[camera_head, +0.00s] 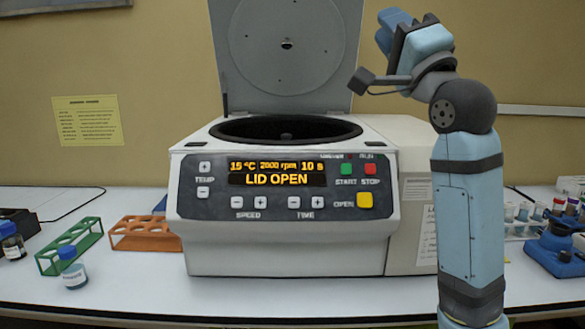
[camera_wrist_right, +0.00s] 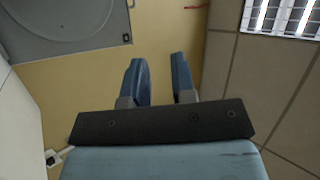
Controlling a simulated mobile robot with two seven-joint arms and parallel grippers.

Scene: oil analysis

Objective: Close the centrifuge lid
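The centrifuge (camera_head: 290,240) stands on the bench with its grey lid (camera_head: 287,60) raised upright behind the dark open bowl (camera_head: 286,129). Its display (camera_head: 277,179) reads LID OPEN. The lid's underside also shows at the upper left of the right wrist view (camera_wrist_right: 70,25). My right gripper (camera_head: 392,20) is raised to the right of the lid, near its upper right edge and apart from it. Its two blue fingers also show in the right wrist view (camera_wrist_right: 160,70), spread with an empty gap between them. My left gripper is out of view.
An orange rack (camera_head: 145,234), a green rack (camera_head: 70,246) and a small blue-capped bottle (camera_head: 74,270) sit left of the centrifuge. A blue device (camera_head: 558,248) and vials are at the right. The wall is close behind; space above the bowl is clear.

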